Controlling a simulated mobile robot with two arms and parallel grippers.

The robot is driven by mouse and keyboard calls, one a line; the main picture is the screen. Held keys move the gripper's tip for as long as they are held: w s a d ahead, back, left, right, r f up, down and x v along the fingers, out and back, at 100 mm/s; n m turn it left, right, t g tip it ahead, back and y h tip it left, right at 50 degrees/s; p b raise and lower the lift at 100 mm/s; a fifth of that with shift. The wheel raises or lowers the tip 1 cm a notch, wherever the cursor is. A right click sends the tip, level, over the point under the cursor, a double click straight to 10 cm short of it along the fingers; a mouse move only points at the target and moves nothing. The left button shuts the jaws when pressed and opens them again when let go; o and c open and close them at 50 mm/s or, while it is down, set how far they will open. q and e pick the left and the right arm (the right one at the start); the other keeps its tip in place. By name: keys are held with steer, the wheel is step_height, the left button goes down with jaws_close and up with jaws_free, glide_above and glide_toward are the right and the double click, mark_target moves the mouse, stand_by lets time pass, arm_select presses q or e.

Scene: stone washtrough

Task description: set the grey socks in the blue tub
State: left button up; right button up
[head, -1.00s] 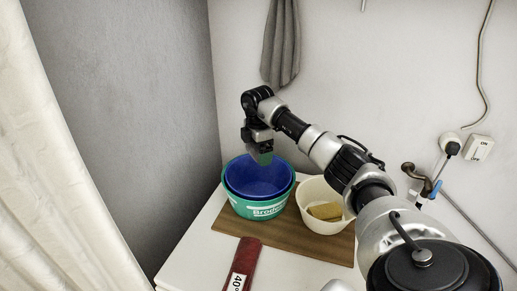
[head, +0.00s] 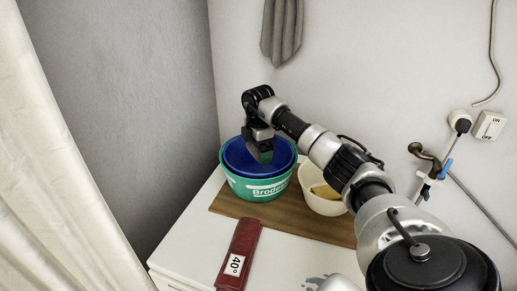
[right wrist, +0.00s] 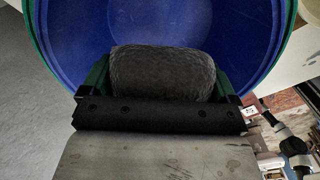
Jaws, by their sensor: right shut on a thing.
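The grey socks (right wrist: 165,72), a dark knitted roll, sit between the green-edged fingers of my right gripper (right wrist: 160,84) in the right wrist view. The gripper is shut on them. The blue tub (right wrist: 165,20) is behind them there, its inside wall and floor showing empty. In the head view my right gripper (head: 261,153) points down over the middle of the blue tub (head: 234,158). I cannot tell whether the socks touch its floor. My left gripper is not in view.
The blue tub is nested in a green tub (head: 238,186) on a brown board (head: 300,223). A cream bowl (head: 324,205) stands close on the right, partly behind my arm. A red item labelled 40° (head: 240,248) lies in front. A tap (head: 424,153) is on the right wall.

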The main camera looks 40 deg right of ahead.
steer(key=o, duration=0.6)
steer(key=shift+o, duration=0.2)
step_height(320, 180, up, 7)
steer(key=p, duration=0.6)
steer(key=shift+r+p, duration=0.15)
steer(key=shift+p, duration=0.2)
steer(key=shift+f, duration=0.2)
